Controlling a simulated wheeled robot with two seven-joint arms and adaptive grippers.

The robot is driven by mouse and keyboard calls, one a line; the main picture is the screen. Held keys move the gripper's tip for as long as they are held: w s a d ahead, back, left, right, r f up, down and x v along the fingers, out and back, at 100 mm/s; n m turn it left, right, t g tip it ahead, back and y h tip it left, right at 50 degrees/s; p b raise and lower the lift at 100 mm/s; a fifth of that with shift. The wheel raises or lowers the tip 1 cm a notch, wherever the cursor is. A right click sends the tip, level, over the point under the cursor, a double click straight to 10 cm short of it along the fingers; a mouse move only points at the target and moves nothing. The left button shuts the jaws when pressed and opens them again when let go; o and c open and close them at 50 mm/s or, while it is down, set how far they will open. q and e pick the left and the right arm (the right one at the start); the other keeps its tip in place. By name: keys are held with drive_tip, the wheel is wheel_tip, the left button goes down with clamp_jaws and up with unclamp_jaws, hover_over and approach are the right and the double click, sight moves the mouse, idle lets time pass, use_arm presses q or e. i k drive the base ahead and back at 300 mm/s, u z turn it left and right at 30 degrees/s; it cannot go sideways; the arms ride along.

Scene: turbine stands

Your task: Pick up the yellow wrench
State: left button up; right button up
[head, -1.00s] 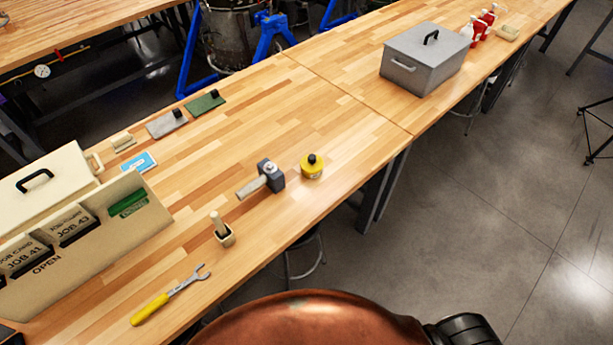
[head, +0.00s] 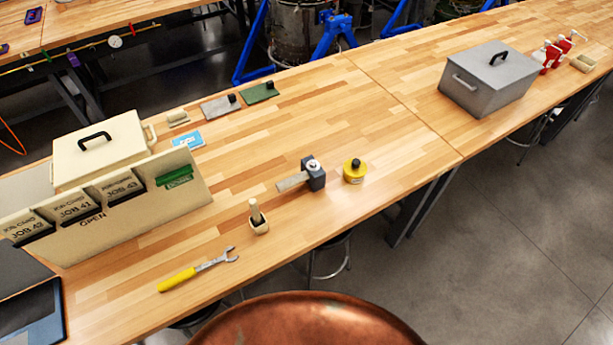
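The yellow wrench (head: 197,270) lies flat on the wooden workbench (head: 120,309) near its front edge. Its yellow handle points to the lower left and its grey open jaw to the right. Nothing touches it. Neither of my grippers shows in the head view.
A job card rack (head: 112,205) and a cream box (head: 98,150) stand left of the wrench. A dark tablet-like panel (head: 35,315) lies lower left. A grey metal box (head: 487,82) stands far right.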

sight(193, 271)
drive_tip(key=u, duration=1.25)
drive_tip(key=k, duration=0.3)
drive_tip(key=z, duration=0.05)
